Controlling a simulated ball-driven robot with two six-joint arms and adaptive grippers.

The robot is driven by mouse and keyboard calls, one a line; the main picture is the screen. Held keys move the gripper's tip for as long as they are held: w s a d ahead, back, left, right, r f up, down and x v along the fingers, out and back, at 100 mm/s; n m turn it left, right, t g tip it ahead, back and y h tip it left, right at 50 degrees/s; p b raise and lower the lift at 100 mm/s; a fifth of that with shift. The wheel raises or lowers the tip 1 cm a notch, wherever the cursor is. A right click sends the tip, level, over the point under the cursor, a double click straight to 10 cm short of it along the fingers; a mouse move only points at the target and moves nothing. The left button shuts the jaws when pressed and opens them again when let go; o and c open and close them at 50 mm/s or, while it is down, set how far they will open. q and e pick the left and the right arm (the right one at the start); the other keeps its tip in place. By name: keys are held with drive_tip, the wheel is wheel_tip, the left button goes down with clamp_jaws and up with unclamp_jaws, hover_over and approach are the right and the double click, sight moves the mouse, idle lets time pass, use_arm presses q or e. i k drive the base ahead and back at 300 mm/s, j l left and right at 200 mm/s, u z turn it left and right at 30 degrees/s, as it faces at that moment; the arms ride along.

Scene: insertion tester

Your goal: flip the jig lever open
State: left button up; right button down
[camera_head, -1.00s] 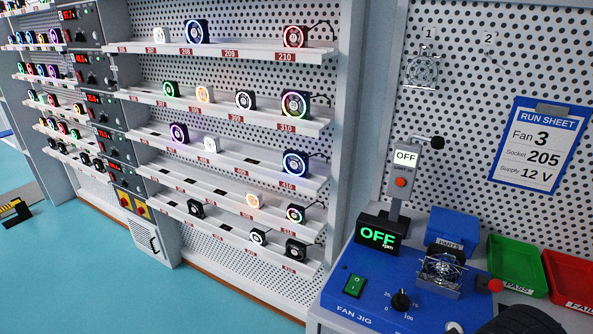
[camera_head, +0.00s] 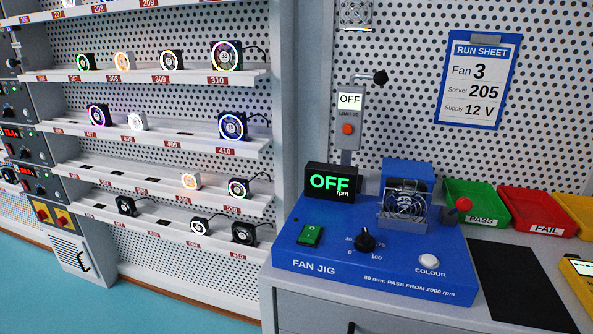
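The blue fan jig (camera_head: 375,275) stands on the grey bench. Its lever has a red ball knob (camera_head: 463,204) and a short stem at the right of the metal fan nest (camera_head: 404,208). The lever leans up and to the right; I cannot tell from this view whether it is clamped. A fan-like guard or frame sits in the nest. The jig display (camera_head: 331,182) reads OFF rpm. Neither of my grippers is in view.
A green PASS bin (camera_head: 483,218) and a red FAIL bin (camera_head: 545,227) stand right of the jig. A black mat (camera_head: 518,285) lies in front of them. A post with a black-knobbed arm (camera_head: 380,77) rises behind the display.

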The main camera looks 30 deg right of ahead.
sight(463, 204)
drive_tip(key=z, duration=1.9)
drive_tip(key=k+j+u, duration=0.2)
drive_tip(key=k+j, duration=0.05)
drive_tip(key=j, duration=0.1)
